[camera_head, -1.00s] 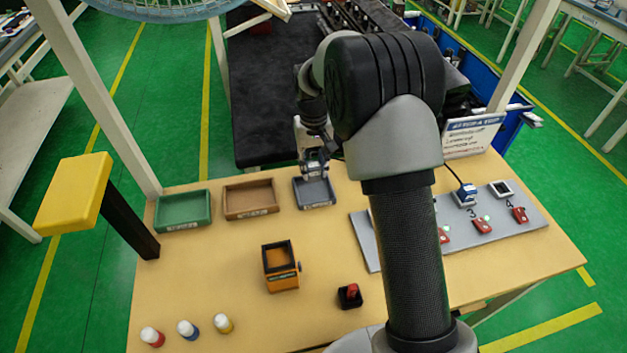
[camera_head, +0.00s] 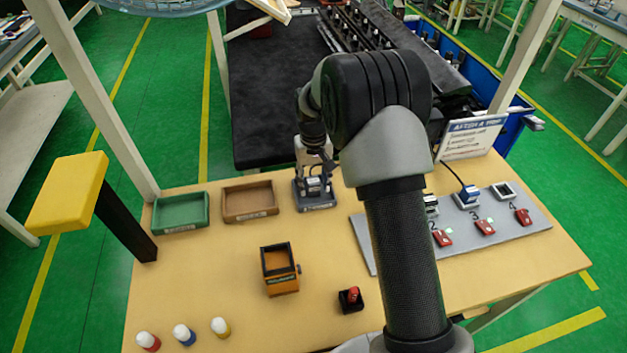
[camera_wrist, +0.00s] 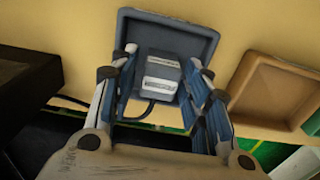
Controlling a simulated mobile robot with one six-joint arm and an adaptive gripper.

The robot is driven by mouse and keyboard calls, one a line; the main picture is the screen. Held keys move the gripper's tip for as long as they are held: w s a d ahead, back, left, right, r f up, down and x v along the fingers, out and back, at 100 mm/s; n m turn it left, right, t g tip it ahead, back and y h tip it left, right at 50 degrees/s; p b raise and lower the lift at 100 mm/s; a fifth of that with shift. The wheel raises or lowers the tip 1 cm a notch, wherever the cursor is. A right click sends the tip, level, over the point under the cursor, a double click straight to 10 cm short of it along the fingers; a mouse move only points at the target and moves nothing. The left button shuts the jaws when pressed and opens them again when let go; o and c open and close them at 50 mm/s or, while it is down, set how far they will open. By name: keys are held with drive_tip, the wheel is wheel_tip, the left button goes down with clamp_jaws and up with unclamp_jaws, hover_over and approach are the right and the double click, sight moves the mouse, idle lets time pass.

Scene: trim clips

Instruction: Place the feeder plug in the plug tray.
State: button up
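The feeder plug, a blue-grey block with a pale face (camera_wrist: 161,76), is in the grey-blue plug tray (camera_wrist: 165,28) in the wrist view, with a dark cable running off to the left. In the head view the same tray (camera_head: 318,207) is the rightmost of three at the table's back edge. My gripper (camera_wrist: 164,58) is over the tray, one finger on each side of the plug, with narrow gaps showing between fingers and plug. It looks open. In the head view my gripper (camera_head: 316,184) is down at the tray and hides most of its inside.
A brown tray (camera_head: 250,198) and a green tray (camera_head: 181,212) stand to the left. An orange box (camera_head: 280,270) and a black holder with a red piece (camera_head: 350,299) are nearer. A grey board (camera_head: 510,226) carries numbered stations at right. Several bottles stand front left.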

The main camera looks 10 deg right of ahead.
sight(314, 181)
drive_tip(key=shift+o, duration=0.4)
drive_tip(key=s+r+t+p, duration=0.1)
drive_tip(key=s+r+p, duration=0.15)
drive_tip(key=r, duration=0.85)
drive_tip(key=s+r+p, duration=0.2)
drive_tip(key=s+r, duration=0.2)
drive_tip(key=r, duration=0.7)
drive_tip(key=s+r+t, duration=0.1)
drive_tip(key=s+r, duration=0.3)
drive_tip(key=s, duration=0.5)
drive_tip(key=s+r+t, duration=0.1)
drive_tip(key=s+r, duration=0.2)
drive_tip(key=s, duration=0.5)
drive_tip(key=s+f+t, duration=0.1)
drive_tip(key=s+f, duration=0.1)
drive_tip(key=s, duration=0.8)
drive_tip(key=shift+s+t, duration=0.3)
